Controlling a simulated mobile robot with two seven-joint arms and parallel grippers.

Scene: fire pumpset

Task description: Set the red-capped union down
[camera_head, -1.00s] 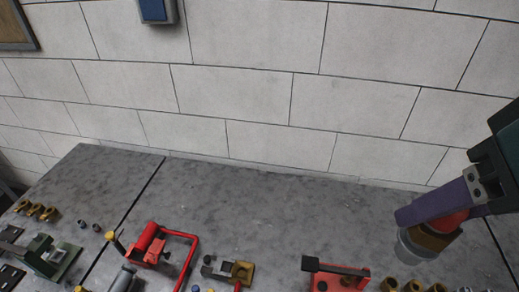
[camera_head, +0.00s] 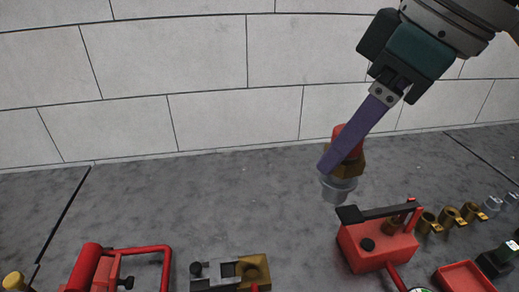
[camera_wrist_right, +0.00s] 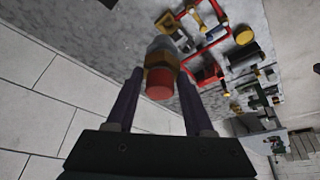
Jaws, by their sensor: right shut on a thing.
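The red-capped union (camera_head: 347,165) has a red cap on top, a brass hex body and a clear or silvery lower end. My right gripper (camera_head: 338,165) is shut on it and holds it slightly tilted, apparently above the grey worktop (camera_head: 220,200). In the right wrist view the union (camera_wrist_right: 160,72) sits between the two purple fingers, its red cap towards the camera. My left gripper is not in view.
A red box with a black lever (camera_head: 378,240) stands just below and right of the union. Brass fittings (camera_head: 450,217) line up to the right. A red-framed tool (camera_head: 115,265) and a grey-and-brass block (camera_head: 232,272) stand at the front. The worktop behind is clear.

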